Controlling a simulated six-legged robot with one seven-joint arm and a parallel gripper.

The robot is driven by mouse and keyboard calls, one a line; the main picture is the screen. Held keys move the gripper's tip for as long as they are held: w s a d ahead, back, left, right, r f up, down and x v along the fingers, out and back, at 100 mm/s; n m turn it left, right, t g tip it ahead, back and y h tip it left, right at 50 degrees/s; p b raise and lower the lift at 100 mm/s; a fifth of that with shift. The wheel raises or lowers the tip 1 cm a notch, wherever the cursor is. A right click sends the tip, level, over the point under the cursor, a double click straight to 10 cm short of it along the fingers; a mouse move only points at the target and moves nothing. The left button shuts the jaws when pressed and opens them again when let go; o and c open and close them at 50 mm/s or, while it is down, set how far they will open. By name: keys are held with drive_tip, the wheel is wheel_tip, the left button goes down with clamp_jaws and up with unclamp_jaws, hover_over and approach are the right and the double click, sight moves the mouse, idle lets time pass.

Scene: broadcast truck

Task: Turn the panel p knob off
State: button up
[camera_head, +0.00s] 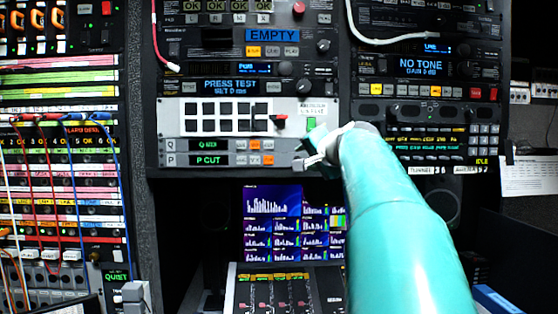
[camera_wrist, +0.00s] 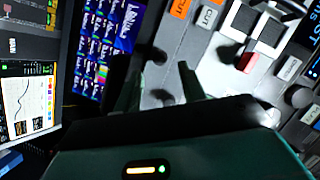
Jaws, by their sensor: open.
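Panel P (camera_head: 234,160) is the lower of two narrow grey rows in the central rack, with a green "P CUT" display (camera_head: 208,160) and an orange button (camera_head: 268,160). My gripper (camera_head: 309,160) is at the right end of these rows, at the rack's lower edge. In the wrist view my gripper (camera_wrist: 160,69) points at the grey panel face, its dark fingers apart. A small dark shape shows near the fingertips; I cannot tell whether it is the panel P knob or a shadow. In the head view my gripper and teal arm cover that end of the row.
Panel Q (camera_head: 228,145) lies directly above. Monitors (camera_head: 272,205) sit below the rack. Cabled patch panels (camera_head: 62,160) stand left. A white cable (camera_head: 385,40) hangs over the upper right unit.

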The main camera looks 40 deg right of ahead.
drive_tip(key=x, duration=0.3)
drive_tip(key=shift+w+f, duration=0.1)
drive_tip(key=shift+w, duration=0.25)
clamp_jaws()
drive_tip(key=shift+w, duration=0.1)
